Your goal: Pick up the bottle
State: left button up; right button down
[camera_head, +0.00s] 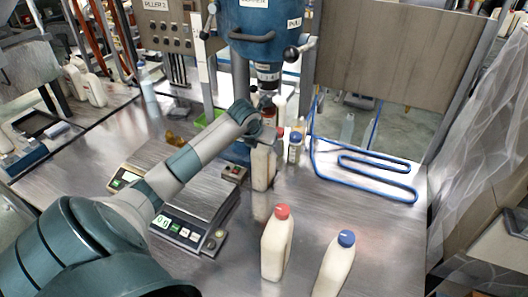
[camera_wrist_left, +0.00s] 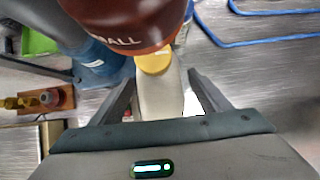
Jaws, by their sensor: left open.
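My left gripper (camera_head: 268,138) reaches in over the counter to a cream bottle (camera_head: 262,170) standing below the filling machine. In the left wrist view the open fingers of the gripper (camera_wrist_left: 168,92) lie on either side of this bottle (camera_wrist_left: 158,98), which has a yellow cap (camera_wrist_left: 153,62). I cannot tell whether the fingers touch it. A red-capped cream bottle (camera_head: 275,248) and a blue-capped one (camera_head: 334,268) stand nearer on the counter. My right gripper is not in view.
The blue filling machine (camera_head: 262,25) hangs above the bottle. Its dark red part (camera_wrist_left: 125,20) is close over the cap in the wrist view. Scales (camera_head: 183,228) stand to the left. A blue hose (camera_head: 375,160) and a small blue-capped bottle (camera_head: 294,150) are to the right.

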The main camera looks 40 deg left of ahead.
pick_arm(q)
grip_shut()
jog(key=shift+w+r, duration=0.1)
dwell(0.4)
jog(key=shift+r, duration=0.1)
